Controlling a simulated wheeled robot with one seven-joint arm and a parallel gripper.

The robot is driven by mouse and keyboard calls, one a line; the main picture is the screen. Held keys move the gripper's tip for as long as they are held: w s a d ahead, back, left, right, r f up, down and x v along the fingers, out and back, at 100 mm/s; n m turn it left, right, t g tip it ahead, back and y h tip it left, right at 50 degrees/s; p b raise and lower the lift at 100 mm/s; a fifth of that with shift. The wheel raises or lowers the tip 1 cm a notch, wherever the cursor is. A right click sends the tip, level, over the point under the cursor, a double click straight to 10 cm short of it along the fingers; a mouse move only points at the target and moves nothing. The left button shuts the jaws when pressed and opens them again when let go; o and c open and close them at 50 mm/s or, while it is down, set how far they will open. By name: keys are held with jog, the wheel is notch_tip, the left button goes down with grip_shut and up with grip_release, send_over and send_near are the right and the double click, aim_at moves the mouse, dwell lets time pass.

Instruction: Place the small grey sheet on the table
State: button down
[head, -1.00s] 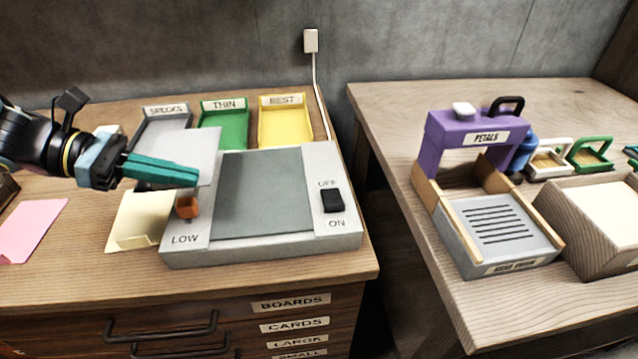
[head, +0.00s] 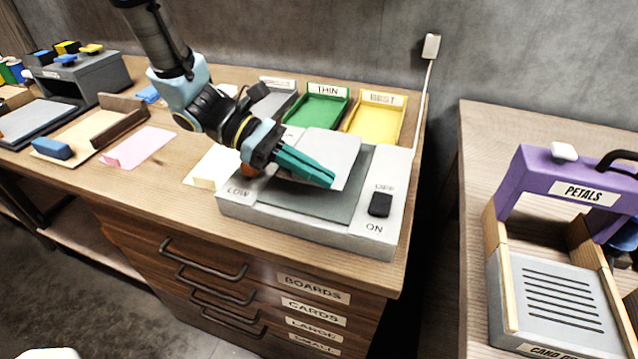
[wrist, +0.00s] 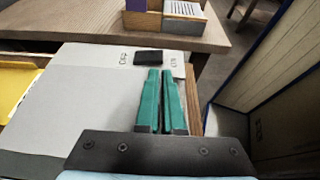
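A small light grey sheet (head: 334,152) is held in my gripper (head: 312,172), whose teal fingers are close together along its near edge. The sheet lies roughly flat over the far part of a grey box with a darker top plate (head: 340,207), marked LOW, OFF and ON. I cannot tell how large the gap under it is. In the wrist view, the fingers (wrist: 158,100) point toward the black switch (wrist: 148,56), with a narrow gap between them. The pale sheet (wrist: 85,108) spreads to their left. The wooden table (head: 178,176) carries the box.
Behind the box stand the green THIN tray (head: 318,108), the yellow BEST tray (head: 376,122) and a grey tray (head: 272,104). A cream paper (head: 208,168) and a pink paper (head: 138,146) lie left. A cable hangs behind. A gap separates the right table with the purple press (head: 540,172).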

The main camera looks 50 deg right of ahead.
aim_at(303, 181)
jog(key=shift+f, duration=1.6)
jog(key=shift+f, duration=0.15)
jog(key=c, duration=1)
grip_release()
jog(key=shift+c, duration=0.2)
jog(key=shift+w+r, duration=0.15)
jog(key=shift+r, duration=0.05)
jog(key=b+v, duration=0.2)
jog(key=v, duration=0.9)
jog(key=shift+w+a+r, duration=0.2)
jog(key=shift+w, duration=0.1)
